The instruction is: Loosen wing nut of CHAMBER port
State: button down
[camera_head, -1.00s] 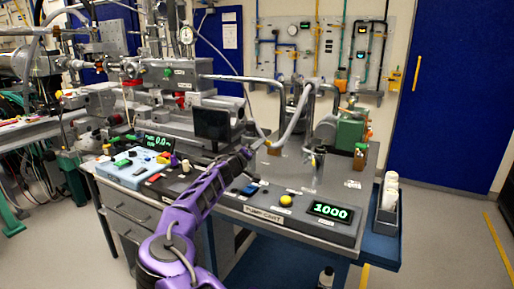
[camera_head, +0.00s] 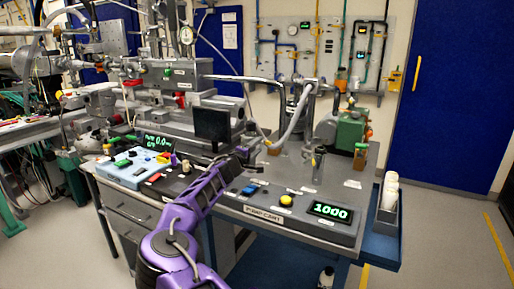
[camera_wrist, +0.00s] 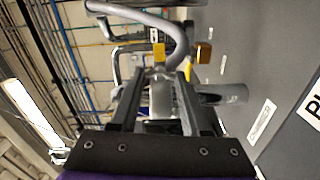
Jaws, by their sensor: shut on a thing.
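My gripper (camera_wrist: 160,80) fills the middle of the wrist view, its two dark fingers on either side of a small grey metal piece (camera_wrist: 160,98). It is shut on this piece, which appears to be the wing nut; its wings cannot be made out. In the head view my gripper (camera_head: 257,146) is small and dark, near the lower end of the grey hose (camera_head: 293,125), above the cart top.
The pump cart (camera_head: 345,205) has a green "1000" display (camera_head: 329,211), a yellow button (camera_head: 286,200) and a blue switch (camera_head: 250,190). A black panel (camera_head: 212,123) stands left of my gripper. A metal cylinder (camera_head: 319,163) stands to its right. Floor at right is clear.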

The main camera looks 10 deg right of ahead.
jog(key=shift+n, duration=0.3)
jog(key=shift+c, duration=1.8)
grip_release()
jog(key=v, duration=1.7)
jog(key=shift+s, duration=0.15)
jog(key=shift+r, duration=0.1)
